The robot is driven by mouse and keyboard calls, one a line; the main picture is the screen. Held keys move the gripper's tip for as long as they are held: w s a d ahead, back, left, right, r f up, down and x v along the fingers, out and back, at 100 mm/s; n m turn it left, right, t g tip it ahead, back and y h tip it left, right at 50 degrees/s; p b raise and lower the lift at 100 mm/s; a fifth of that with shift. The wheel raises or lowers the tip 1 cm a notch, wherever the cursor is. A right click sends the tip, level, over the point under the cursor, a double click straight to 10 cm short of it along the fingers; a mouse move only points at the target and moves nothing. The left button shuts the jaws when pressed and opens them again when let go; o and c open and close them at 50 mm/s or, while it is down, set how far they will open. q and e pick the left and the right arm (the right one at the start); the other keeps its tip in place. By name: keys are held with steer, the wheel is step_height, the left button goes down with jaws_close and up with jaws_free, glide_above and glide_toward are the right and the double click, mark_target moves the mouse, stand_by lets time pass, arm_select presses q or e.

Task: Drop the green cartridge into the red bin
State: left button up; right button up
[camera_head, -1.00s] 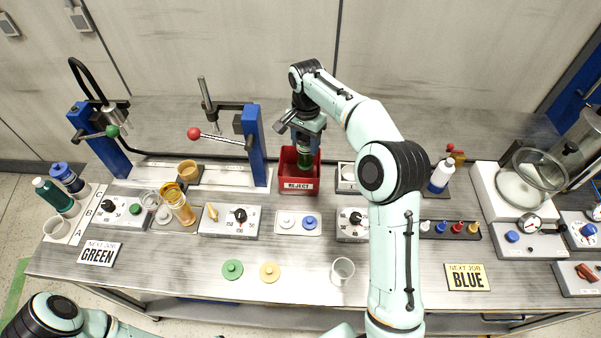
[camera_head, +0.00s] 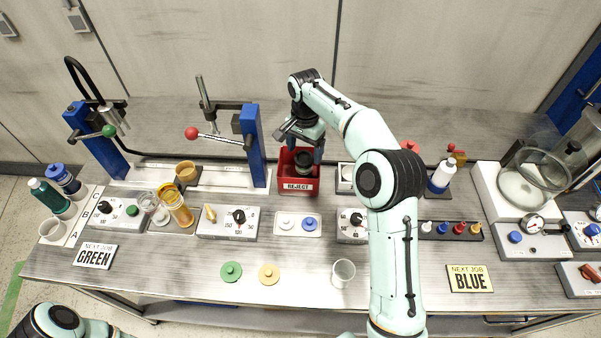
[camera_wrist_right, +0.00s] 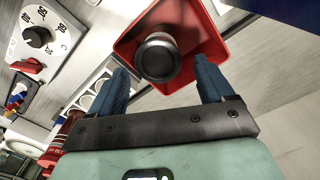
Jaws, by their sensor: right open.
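The red bin (camera_head: 298,187), labelled REJECT, stands on the bench below my right gripper. The cartridge (camera_head: 303,161) is within the bin's opening with its dark round end facing up. Its green body is hidden in this view. In the right wrist view the dark end of the cartridge (camera_wrist_right: 158,57) shows against the red bin walls (camera_wrist_right: 207,35). My right gripper (camera_head: 302,146) is open above the bin, its fingers apart on either side of the cartridge and clear of it. I cannot tell whether the cartridge rests on the bin floor. My left gripper is out of view.
A blue press stand (camera_head: 255,145) is close left of the bin. A dial box (camera_head: 231,221) and a small tray with a white and a blue disc (camera_head: 298,223) lie in front. Bench around the loose discs is free.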

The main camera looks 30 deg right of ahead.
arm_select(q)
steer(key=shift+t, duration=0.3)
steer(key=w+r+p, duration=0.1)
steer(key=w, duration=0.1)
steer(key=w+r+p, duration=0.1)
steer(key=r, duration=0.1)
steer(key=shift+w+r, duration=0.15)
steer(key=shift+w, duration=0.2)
arm_select(e)
step_height(320, 180, up, 13)
steer(key=shift+r, duration=0.2)
